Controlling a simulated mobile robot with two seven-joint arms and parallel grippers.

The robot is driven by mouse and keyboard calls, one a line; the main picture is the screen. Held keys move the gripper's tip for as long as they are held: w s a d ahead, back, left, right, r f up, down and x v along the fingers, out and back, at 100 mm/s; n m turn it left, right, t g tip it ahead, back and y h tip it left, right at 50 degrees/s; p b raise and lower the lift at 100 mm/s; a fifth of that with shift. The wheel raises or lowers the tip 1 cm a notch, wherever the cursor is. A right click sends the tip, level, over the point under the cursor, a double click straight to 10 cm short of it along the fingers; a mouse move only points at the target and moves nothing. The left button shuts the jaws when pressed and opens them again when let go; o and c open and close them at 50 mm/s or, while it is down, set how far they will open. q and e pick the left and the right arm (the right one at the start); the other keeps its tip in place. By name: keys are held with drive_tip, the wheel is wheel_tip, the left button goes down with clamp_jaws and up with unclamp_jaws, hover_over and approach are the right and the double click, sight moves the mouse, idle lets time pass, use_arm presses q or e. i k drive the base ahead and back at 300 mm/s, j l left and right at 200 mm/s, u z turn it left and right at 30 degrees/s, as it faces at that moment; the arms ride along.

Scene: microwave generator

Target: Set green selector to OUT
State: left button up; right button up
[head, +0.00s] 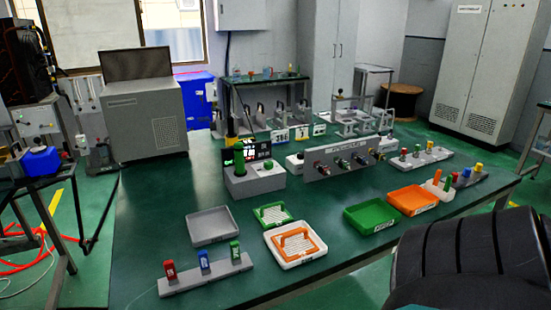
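Several green parts are in view, and I cannot tell which one is the green selector. A grey upright panel (322,172) carries a row of small coloured knobs, too small to read a setting. A grey box (241,187) at the table's middle bears a tall green part (239,154) and a smaller green knob (268,166). A green upright piece (235,251) stands beside a blue one (204,262) and a red one (170,272) on a grey base at the front left. Neither of my grippers is in view.
The dark green table (150,220) holds a grey tray (213,226), a green tray (371,217), an orange tray (413,200) and a white tray with an orange insert (297,243). A dark ribbed shape covers the lower right. The table's left part is clear.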

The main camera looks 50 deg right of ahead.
sight(267, 164)
drive_tip(key=k+l, duration=0.15)
drive_tip(key=l, duration=0.2)
drive_tip(key=k+l, duration=0.1)
drive_tip(key=l, duration=0.25)
drive_tip(key=k+l, duration=0.15)
drive_tip(key=l, duration=0.2)
drive_tip(key=k+l+u, duration=0.1)
drive_tip(key=l, duration=0.25)
drive_tip(key=k+l, duration=0.15)
drive_tip(key=l, duration=0.15)
